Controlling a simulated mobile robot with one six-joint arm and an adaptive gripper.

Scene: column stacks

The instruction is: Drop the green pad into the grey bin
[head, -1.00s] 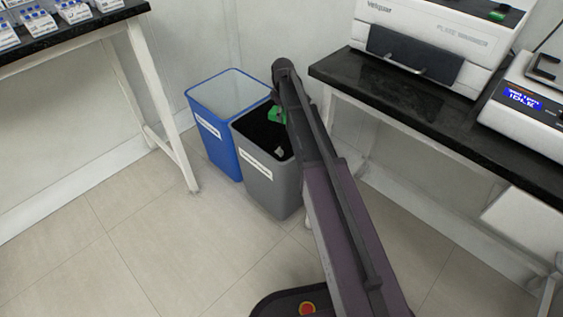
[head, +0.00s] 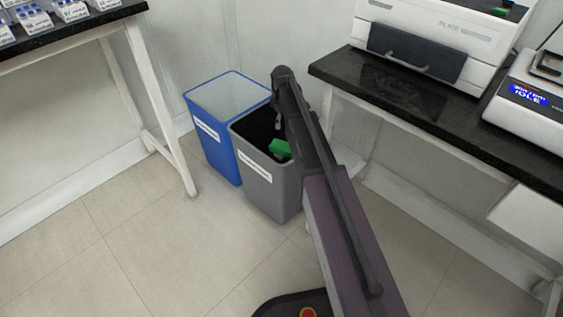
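The grey bin (head: 267,190) stands on the floor with a white label on its front. The green pad (head: 280,148) lies inside it, below the rim on the right side, partly hidden by my arm. My gripper (head: 278,122) hangs over the bin's opening, above and apart from the pad. Only a small grey part of it shows beside my dark arm link. It holds nothing that I can see, and it has let go of the pad.
A blue bin (head: 216,148) stands against the grey bin's left side. A black-topped bench (head: 400,118) with white instruments is close on the right. Another bench (head: 75,32) with racks is at the upper left. The floor in front is clear.

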